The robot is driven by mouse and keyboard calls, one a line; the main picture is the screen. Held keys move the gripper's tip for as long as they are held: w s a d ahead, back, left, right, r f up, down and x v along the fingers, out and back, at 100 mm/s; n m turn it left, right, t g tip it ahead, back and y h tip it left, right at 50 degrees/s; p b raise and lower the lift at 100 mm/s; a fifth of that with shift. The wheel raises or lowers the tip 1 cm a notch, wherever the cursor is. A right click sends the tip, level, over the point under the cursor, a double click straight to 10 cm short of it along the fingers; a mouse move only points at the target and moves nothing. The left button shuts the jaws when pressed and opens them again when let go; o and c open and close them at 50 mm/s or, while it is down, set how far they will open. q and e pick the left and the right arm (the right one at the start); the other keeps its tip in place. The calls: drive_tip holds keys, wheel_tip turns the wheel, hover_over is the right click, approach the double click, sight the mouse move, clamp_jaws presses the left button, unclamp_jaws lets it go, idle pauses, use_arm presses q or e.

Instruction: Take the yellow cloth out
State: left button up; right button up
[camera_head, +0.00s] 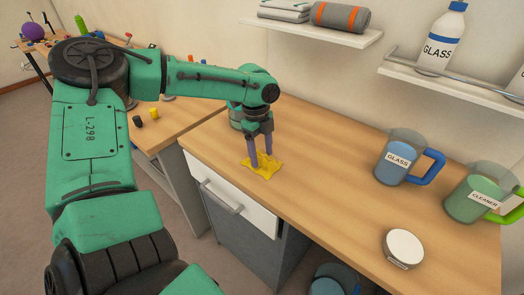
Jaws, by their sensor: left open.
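The yellow cloth (266,169) lies crumpled on the wooden counter (330,190), near its front left edge and above a white drawer. My left gripper (261,162) points down at the cloth, with its two fingers apart and their tips at the cloth. The cloth shows around and between the fingertips. I cannot tell whether the fingers touch it. My right gripper is not in view.
A white drawer (232,192) with a handle sits below the counter. A blue-handled GLASS jug (396,162), a green-handled CLEANER jug (470,197) and a round white-lidded object (403,248) stand to the right. Shelves (318,27) hang on the wall.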

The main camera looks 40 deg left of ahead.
use_arm(q)
clamp_jaws()
